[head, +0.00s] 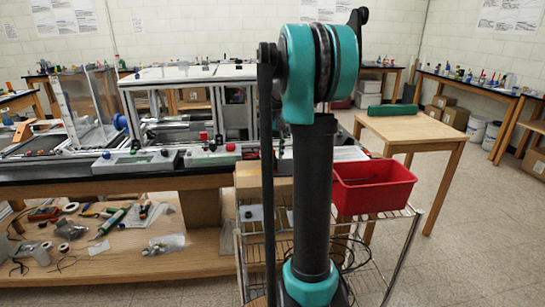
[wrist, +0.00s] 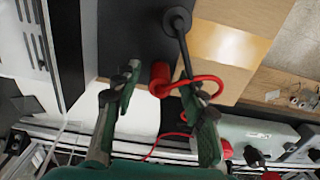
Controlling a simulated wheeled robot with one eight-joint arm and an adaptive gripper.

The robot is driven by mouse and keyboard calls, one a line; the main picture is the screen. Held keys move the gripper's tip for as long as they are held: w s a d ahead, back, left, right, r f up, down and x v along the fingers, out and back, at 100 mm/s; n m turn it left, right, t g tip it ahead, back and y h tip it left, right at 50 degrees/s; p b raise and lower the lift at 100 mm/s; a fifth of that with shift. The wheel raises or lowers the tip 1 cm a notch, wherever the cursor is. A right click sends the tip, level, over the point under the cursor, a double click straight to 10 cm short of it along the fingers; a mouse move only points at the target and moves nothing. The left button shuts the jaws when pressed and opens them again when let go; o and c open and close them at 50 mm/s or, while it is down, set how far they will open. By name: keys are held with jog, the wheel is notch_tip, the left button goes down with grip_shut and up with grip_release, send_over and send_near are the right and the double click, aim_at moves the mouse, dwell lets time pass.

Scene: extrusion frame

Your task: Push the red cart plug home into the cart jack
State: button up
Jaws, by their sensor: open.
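In the wrist view, the red cart plug (wrist: 160,76) stands at the lower edge of a dark panel (wrist: 125,32), with a red cable (wrist: 207,79) looping from it to the right. My gripper (wrist: 159,84) is open, with one green finger left of the plug and the other to its right. A gap shows on the left; the right finger overlaps the cable. The cart jack is not clearly visible, and I cannot tell how deep the plug sits. In the head view my arm hides the gripper and plug.
A black plug (wrist: 177,20) with a black cable is above the red one in the wrist view. In the head view, a red bin (head: 372,190) sits on the wire cart (head: 398,255), right of my arm. A workbench (head: 60,190) with fixtures stands behind; a wooden table (head: 415,130) is right.

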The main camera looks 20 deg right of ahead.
aim_at(272, 150)
jog(key=shift+c, duration=0.4)
dwell(0.3)
grip_shut()
jog(key=shift+r, duration=3)
jog(key=shift+a, duration=0.1)
